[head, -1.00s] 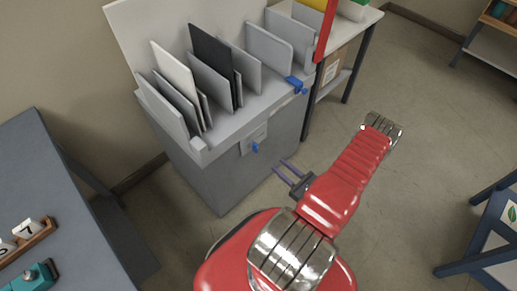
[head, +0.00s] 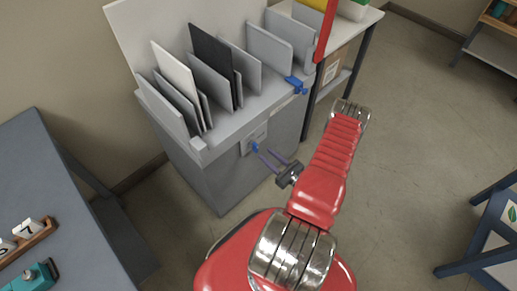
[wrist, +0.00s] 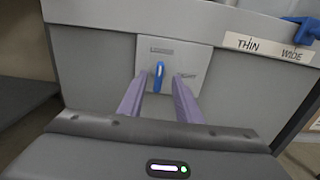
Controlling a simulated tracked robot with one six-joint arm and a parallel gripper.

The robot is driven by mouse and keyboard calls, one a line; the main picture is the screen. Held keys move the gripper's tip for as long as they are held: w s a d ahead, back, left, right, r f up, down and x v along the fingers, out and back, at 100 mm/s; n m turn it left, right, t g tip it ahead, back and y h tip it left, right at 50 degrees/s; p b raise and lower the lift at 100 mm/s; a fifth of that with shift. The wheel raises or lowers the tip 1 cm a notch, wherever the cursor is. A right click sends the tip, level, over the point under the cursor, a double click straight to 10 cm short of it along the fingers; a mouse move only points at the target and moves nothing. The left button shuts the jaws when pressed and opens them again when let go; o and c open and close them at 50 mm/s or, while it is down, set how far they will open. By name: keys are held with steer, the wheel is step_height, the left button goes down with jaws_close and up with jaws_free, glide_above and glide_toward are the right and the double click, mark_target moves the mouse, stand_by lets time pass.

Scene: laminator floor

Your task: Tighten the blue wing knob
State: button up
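The blue wing knob (head: 254,147) is on a light plate on the front of the grey cabinet (head: 195,165). In the wrist view the knob (wrist: 159,75) stands upright on its plate (wrist: 186,58), which bears small lettering. My gripper (head: 268,152) has two purple fingers, spread apart and pointing at the plate. In the wrist view my gripper (wrist: 156,88) shows one finger on each side of the knob, with gaps between. I cannot tell exactly how far the fingertips are from the plate.
A second blue part (head: 296,84) sits at the cabinet's upper right, beside a "THIN WIDE" label (wrist: 268,48). Upright panels (head: 212,80) stand in the rack on top. A red post (head: 325,30) rises at the right. Floor to the right is open.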

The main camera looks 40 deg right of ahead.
mark_target(257, 147)
steer(key=w, duration=0.6)
steer(key=shift+a, duration=0.1)
jaws_close()
stand_by(0.4)
